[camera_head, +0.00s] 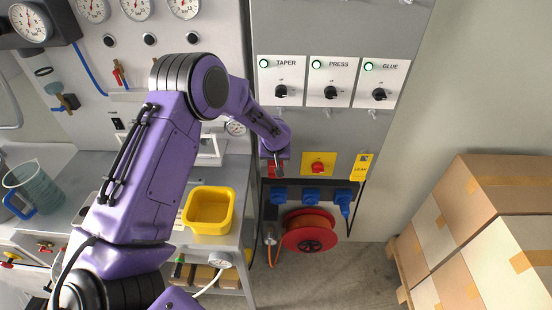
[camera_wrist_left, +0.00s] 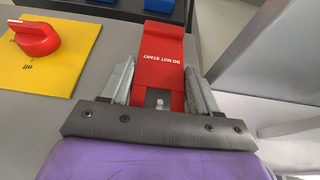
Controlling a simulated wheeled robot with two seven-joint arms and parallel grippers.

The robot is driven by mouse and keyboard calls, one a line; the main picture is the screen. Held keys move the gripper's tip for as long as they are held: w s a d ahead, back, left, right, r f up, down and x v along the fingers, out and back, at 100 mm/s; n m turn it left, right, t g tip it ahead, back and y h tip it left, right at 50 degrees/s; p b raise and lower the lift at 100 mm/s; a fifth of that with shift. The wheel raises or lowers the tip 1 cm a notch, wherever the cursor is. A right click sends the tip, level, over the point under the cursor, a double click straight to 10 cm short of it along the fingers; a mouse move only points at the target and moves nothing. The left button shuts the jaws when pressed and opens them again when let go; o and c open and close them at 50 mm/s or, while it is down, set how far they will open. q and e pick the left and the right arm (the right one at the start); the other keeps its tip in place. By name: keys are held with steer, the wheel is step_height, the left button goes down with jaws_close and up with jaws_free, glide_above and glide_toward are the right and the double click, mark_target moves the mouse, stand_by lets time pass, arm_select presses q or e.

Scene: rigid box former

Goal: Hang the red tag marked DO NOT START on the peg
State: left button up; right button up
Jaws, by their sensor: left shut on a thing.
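The red tag (camera_wrist_left: 160,65) reads DO NOT START, upside down in the left wrist view. It lies between the two fingers of my left gripper (camera_wrist_left: 162,85), which is shut on it. A small pale spot shows on the tag's end near the gripper palm; I cannot tell whether it is a hole or a peg. In the head view my left gripper (camera_head: 277,162) is at the grey cabinet, left of the yellow switch plate, and mostly hides the tag. Small pegs stick out below the TAPER (camera_head: 279,110), PRESS (camera_head: 328,112) and GLUE (camera_head: 373,113) panels.
A yellow plate with a red rotary switch (camera_head: 318,167) is close beside the gripper. A yellow tag (camera_head: 360,167) hangs to its right. Blue sockets (camera_head: 311,195) and a red cable reel (camera_head: 310,232) are below. Cardboard boxes (camera_head: 480,195) stand at the right.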

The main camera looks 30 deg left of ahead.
arm_select(q)
steer(key=shift+d+f, duration=0.1)
steer(key=shift+f, duration=0.05)
steer(key=o, duration=1.3)
steer(key=shift+f+b, duration=0.15)
steer(key=shift+b, duration=0.35)
steer(key=b+v, duration=0.2)
steer(key=v, duration=0.8)
steer(key=shift+r, duration=0.45)
